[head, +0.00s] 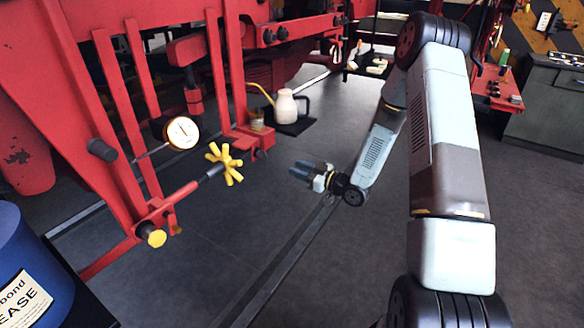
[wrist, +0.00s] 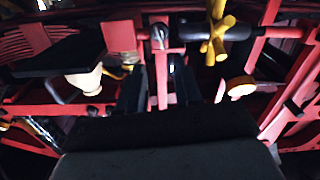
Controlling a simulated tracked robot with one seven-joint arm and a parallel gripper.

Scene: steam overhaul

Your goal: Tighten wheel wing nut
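The wheel wing nut (head: 224,162) is a yellow, several-armed hand nut on a dark shaft that sticks out from the red frame, left of centre in the head view. In the wrist view it (wrist: 217,38) shows at the upper right, outside the space between my fingers. My gripper (head: 300,170) is to the right of the nut, apart from it, above the dark floor. In the wrist view my gripper (wrist: 159,88) has its two dark fingers apart, with nothing held between them. Red frame parts show behind the gap.
A round dial gauge (head: 182,132) and a yellow knob (head: 156,238) sit on the red frame near the nut. A cream watering can (head: 286,105) stands on a black tray behind. A blue drum (head: 38,262) is at lower left. Floor right of the nut is clear.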

